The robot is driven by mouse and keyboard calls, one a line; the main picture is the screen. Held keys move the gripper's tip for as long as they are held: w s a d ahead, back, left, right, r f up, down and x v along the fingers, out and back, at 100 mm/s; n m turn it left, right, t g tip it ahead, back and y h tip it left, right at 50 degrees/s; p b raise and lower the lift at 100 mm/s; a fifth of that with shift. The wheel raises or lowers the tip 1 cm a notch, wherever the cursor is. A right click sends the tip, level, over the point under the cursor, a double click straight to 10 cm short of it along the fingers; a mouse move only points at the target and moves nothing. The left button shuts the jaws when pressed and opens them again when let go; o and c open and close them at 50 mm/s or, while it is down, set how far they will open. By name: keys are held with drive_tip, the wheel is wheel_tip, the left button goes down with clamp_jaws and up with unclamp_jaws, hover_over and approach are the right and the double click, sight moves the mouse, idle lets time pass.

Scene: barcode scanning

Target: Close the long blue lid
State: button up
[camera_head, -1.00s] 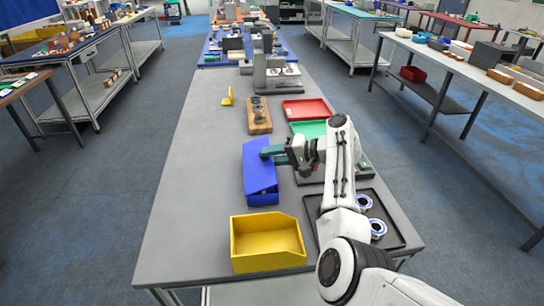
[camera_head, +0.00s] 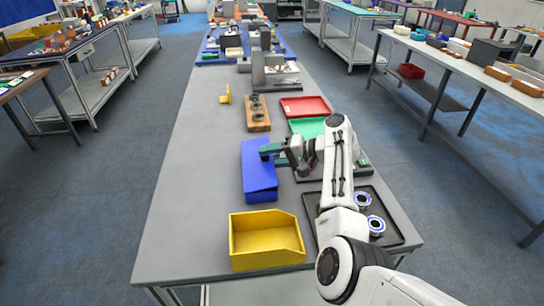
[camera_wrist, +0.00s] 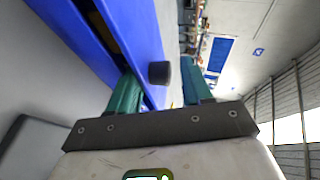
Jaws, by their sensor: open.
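The long blue box with its blue lid (camera_head: 258,180) lies lengthwise on the grey table, left of my arm. In the wrist view the blue lid (camera_wrist: 148,38) runs across the upper left, with a dark gap between two blue edges, so it does not look fully flush. A short dark knob (camera_wrist: 159,72) stands out from the blue side. My gripper (camera_head: 266,153) is at the far right part of the box. Its green fingers are apart (camera_wrist: 160,88), one on each side of the knob in the picture; I cannot tell whether they touch it.
A yellow bin (camera_head: 267,255) stands in front of the box. A red tray (camera_head: 306,104) and a green tray (camera_head: 305,125) lie beyond my arm. A wooden block with dark round parts (camera_head: 258,124) is behind the box. The table's left side is clear.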

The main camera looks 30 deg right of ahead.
drive_tip(key=shift+d+r, duration=0.1)
drive_tip(key=v, duration=1)
drive_tip(key=shift+s+d+b, duration=0.2)
drive_tip(key=shift+s+b, duration=0.1)
drive_tip(key=shift+b, duration=0.1)
